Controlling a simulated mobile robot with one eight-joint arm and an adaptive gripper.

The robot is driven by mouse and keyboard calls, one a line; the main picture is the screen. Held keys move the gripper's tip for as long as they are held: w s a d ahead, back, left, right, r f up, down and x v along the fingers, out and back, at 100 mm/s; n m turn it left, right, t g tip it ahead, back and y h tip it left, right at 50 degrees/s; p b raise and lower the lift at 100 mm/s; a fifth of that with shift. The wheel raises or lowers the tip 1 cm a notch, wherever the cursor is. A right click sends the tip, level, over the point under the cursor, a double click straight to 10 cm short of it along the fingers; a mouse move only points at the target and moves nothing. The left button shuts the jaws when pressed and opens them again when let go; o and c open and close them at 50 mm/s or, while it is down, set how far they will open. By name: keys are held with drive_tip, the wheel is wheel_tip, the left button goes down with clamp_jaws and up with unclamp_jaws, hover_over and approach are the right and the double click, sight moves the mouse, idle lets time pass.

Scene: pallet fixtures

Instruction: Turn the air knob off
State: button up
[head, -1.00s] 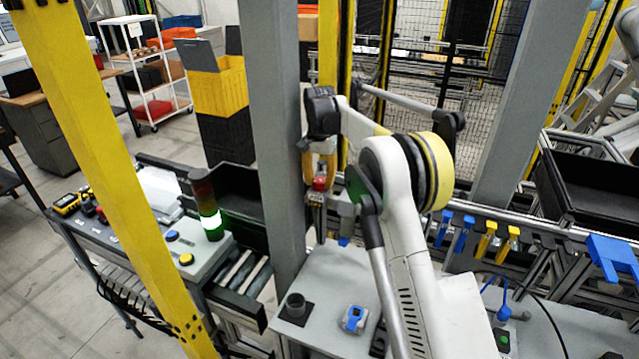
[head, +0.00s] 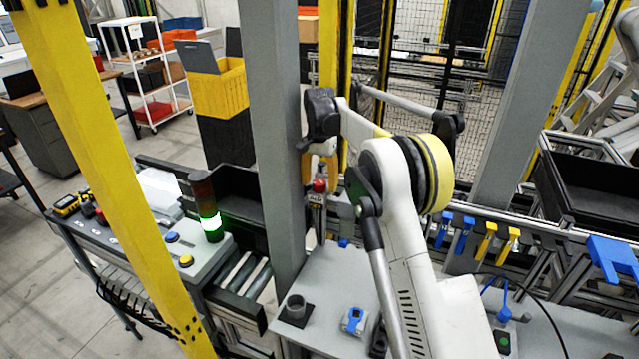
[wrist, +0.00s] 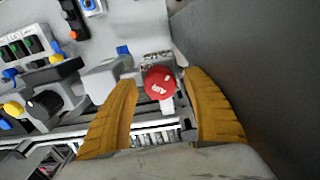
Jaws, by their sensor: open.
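A round red knob with white markings (wrist: 159,84), which looks like the air knob, sits between my gripper's two orange fingers in the wrist view. My gripper (wrist: 163,82) is open, with one finger left of the knob and one right of it. A gap shows on both sides, and I cannot tell the depth between fingertips and knob. In the head view the red knob (head: 319,186) is just below my gripper (head: 322,178), beside the grey post. The knob's lower mounting is partly hidden.
A grey post (head: 276,130) stands close on the left of my gripper. In the wrist view a dark grey surface (wrist: 250,60) fills the right side. A grey fitting (wrist: 107,78) and a black knob (wrist: 44,103) lie left of the red knob. A grey table (head: 330,270) is below.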

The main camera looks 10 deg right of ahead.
sight(320, 182)
wheel_tip(320, 182, up, 12)
idle(0.5)
